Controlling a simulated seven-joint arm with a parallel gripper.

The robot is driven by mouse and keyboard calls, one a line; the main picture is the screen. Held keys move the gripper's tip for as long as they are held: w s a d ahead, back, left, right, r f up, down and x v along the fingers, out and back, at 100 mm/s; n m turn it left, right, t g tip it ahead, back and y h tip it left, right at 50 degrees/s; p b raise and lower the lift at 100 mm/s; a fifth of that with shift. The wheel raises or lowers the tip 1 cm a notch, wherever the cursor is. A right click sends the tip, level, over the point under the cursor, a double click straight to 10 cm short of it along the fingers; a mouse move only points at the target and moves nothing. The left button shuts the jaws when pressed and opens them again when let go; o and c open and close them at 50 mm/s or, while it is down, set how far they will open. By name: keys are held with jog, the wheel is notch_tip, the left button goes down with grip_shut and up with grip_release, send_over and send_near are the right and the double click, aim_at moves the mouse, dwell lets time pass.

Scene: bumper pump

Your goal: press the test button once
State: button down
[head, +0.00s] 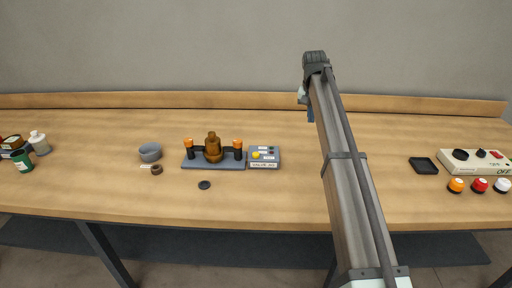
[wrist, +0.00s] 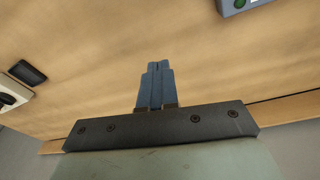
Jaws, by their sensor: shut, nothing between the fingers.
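A small grey control box (head: 264,164) sits on the bench next to the pump, with a yellow button (head: 256,155), small dark and red parts and white labels. The front label seems to start with "VALVE"; I cannot read which control is the test button. A corner of a grey box with a green round part (wrist: 240,4) shows at the top right of the wrist view. My gripper (wrist: 158,66) is shut and empty, its blue fingers apart from the box. In the head view my gripper is mostly hidden by my arm, right of the box and above the bench.
The pump (head: 212,149), with orange-topped posts, stands on a grey base left of the box. A grey bowl (head: 150,152), brown ring (head: 157,170) and black disc (head: 204,185) lie nearby. At right are a black tray (head: 424,165), a white switch panel (head: 462,166) and coloured buttons (head: 480,185).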

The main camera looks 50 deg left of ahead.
aim_at(256, 153)
jog(key=s+a+r+n+g, duration=0.1)
jog(key=s+a, duration=0.4)
jog(key=s, duration=0.3)
jog(key=s+a+r+n, duration=0.1)
jog(key=s+a, duration=0.5)
jog(key=s, duration=0.2)
jog(key=shift+s+a+n+g, duration=0.15)
jog(key=shift+a+n+g, duration=0.15)
jog(key=shift+g, duration=0.1)
notch_tip(256, 153, down, 14)
jog(key=shift+r, duration=0.1)
